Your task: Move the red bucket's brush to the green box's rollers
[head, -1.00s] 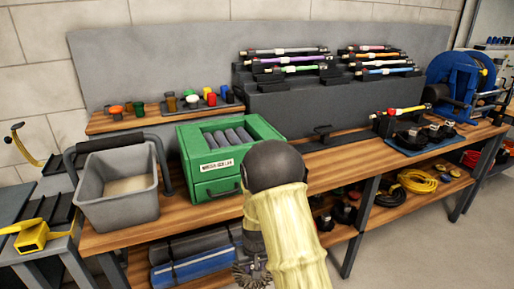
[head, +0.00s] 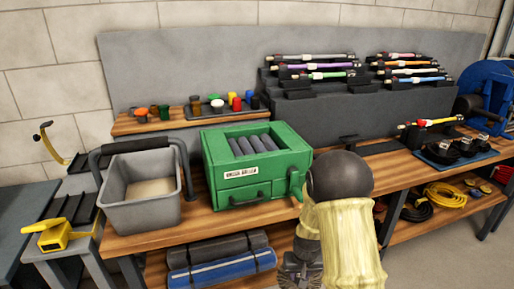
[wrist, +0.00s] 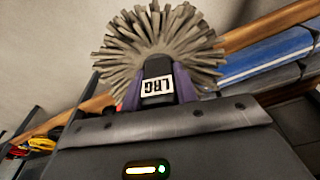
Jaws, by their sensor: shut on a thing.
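The green box (head: 278,181) stands on the wooden bench, left of my arm in the head view. Its grey rollers (head: 255,144) lie side by side in its open top. My gripper (wrist: 160,95) is shut on a large round brush (wrist: 165,38) with grey-brown bristles and a block marked LRG. In the head view the brush (head: 300,272) hangs low beside my forearm, below the bench top and in front of the lower shelf. My arm hides most of the gripper there. The red bucket cannot be made out clearly.
A grey bin (head: 140,190) with a raised dark handle stands left of the green box. Rolled mats (head: 222,262) lie on the lower shelf. Coloured rods (head: 310,65) rest on a dark stepped rack behind. A blue tray (head: 455,152) holds dark parts at right.

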